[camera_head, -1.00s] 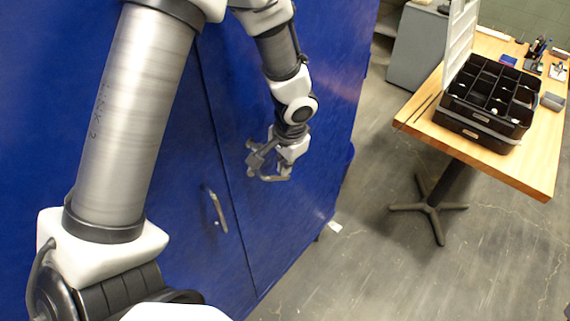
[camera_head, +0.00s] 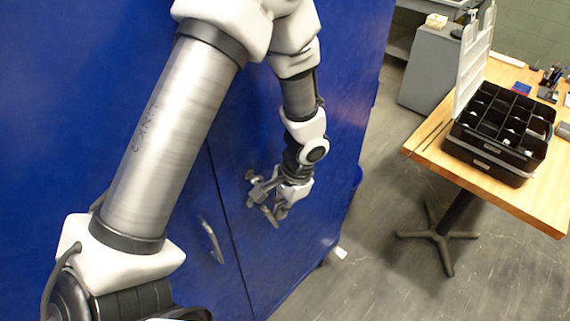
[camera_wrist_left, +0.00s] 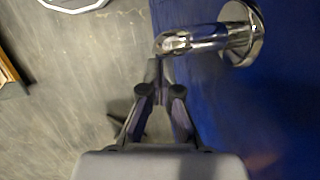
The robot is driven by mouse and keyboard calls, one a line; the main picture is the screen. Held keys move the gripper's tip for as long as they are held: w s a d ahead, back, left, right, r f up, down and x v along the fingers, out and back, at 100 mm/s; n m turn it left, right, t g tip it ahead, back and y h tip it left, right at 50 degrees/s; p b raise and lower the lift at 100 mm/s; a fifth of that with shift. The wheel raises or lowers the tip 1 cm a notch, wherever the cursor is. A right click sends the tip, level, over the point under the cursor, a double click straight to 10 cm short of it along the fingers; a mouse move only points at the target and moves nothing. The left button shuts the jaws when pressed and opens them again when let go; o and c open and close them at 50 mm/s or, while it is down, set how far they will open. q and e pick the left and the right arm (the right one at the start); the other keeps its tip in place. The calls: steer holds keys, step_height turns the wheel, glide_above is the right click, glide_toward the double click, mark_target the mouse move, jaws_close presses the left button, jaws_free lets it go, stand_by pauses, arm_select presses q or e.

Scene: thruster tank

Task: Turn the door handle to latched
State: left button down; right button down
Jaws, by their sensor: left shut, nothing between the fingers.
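The door handle is a shiny metal lever on a round base, fixed to the blue door. It shows clearly in the left wrist view (camera_wrist_left: 207,38), with its lever reaching left from the base. In the head view the handle (camera_head: 254,180) is small and partly crowded by my gripper. My left gripper (camera_wrist_left: 158,78) is shut and empty, with its fingertips close to the free end of the lever. I cannot tell whether they touch it. In the head view my left gripper (camera_head: 275,212) is in front of the door, just right of the handle base.
A curved pull handle (camera_head: 212,242) is on the neighbouring blue door panel (camera_head: 185,225), left of the seam. A wooden table (camera_head: 490,190) with a black compartment box (camera_head: 487,160) stands at the right. The grey floor (camera_head: 370,285) between is mostly clear.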

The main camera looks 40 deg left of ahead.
arm_select(q)
steer(key=shift+s+f+b, duration=0.35)
steer(key=shift+s+f, duration=0.1)
arm_select(e)
steer(key=shift+s+f, duration=0.4)
